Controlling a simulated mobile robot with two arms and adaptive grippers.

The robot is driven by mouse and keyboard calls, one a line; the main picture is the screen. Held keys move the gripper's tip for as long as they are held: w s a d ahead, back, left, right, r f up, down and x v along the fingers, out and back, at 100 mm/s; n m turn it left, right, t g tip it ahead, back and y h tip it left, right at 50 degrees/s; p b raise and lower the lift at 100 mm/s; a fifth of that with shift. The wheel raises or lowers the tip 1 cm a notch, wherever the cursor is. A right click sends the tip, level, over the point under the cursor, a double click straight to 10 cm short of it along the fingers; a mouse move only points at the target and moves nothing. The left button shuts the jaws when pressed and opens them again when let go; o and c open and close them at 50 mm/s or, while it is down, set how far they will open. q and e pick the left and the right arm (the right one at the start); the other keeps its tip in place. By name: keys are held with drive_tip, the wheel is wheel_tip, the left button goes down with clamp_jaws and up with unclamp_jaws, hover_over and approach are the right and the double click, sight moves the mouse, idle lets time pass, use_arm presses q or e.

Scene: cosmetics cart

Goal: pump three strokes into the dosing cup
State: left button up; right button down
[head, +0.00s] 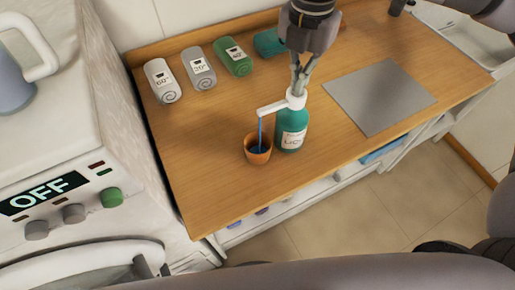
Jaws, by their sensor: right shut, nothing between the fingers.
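A teal pump bottle (293,127) with a white label and a white pump head stands upright on the wooden counter. Its spout (272,107) points left, and a thin blue stream runs from it down into the dosing cup. The dosing cup (257,156) is a small orange-brown cup standing just left of the bottle, with blue liquid inside. My right gripper (297,88) is shut and empty, pointing down with its fingertips on top of the pump head. My left gripper is not in view.
The wooden counter (190,135) is clear around the cup. Rolled towels (233,57) lie along the back. A grey square plate (379,96) lies right of the bottle, with a sink (462,43) beyond. A white machine with an OFF display (45,193) stands left.

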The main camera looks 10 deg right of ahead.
drive_tip(key=shift+f+b, duration=0.3)
drive_tip(key=shift+f, duration=0.1)
drive_tip(key=shift+r, duration=0.1)
drive_tip(key=shift+r+p, duration=0.5)
drive_tip(key=shift+r, duration=1.1)
drive_tip(key=shift+f, duration=0.15)
